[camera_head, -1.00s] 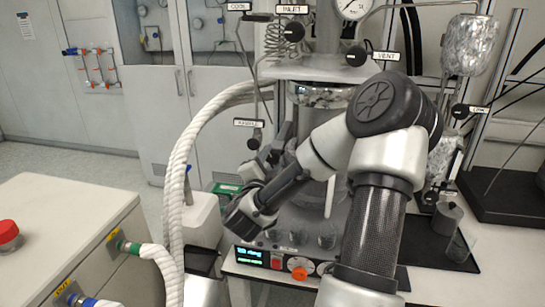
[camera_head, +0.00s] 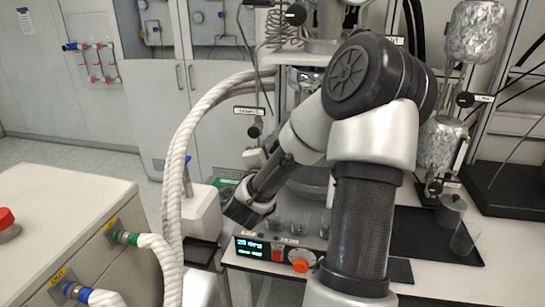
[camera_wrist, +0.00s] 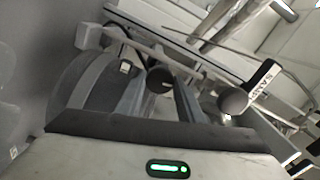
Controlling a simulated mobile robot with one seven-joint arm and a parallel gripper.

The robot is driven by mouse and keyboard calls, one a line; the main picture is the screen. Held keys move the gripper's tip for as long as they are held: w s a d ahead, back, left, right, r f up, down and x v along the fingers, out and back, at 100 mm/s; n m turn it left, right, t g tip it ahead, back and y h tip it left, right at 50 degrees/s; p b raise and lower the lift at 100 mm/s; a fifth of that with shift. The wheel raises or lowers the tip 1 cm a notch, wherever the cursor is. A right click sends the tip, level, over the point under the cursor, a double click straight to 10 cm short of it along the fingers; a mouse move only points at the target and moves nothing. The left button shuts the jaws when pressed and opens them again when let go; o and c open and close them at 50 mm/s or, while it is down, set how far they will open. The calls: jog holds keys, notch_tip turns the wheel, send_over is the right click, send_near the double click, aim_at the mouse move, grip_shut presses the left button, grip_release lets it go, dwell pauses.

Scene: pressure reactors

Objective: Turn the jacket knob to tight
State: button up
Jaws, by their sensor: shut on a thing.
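In the wrist view, my gripper (camera_wrist: 150,76) has its two grey fingers closed in around a dark round knob (camera_wrist: 160,80). No label can be read on this knob, so the picture alone does not confirm it as the jacket knob. A second dark knob (camera_wrist: 233,100) with a white label (camera_wrist: 265,84) beginning "SAMP" sits to the right, apart from the fingers. In the head view, my arm's wrist is low at the left front of the reactor, and the fingertips and their contact cannot be made out.
A labelled dark knob (camera_head: 254,132) is above my wrist. Thick white hoses (camera_head: 178,165) hang to its left. A control unit (camera_head: 275,254) with a green display and an orange knob (camera_head: 300,266) is below. A white cabinet (camera_head: 60,215) with a red button stands at the left.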

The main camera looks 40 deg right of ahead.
jog(key=shift+m+b, duration=0.35)
jog(key=shift+m, duration=0.65)
jog(key=o, duration=0.8)
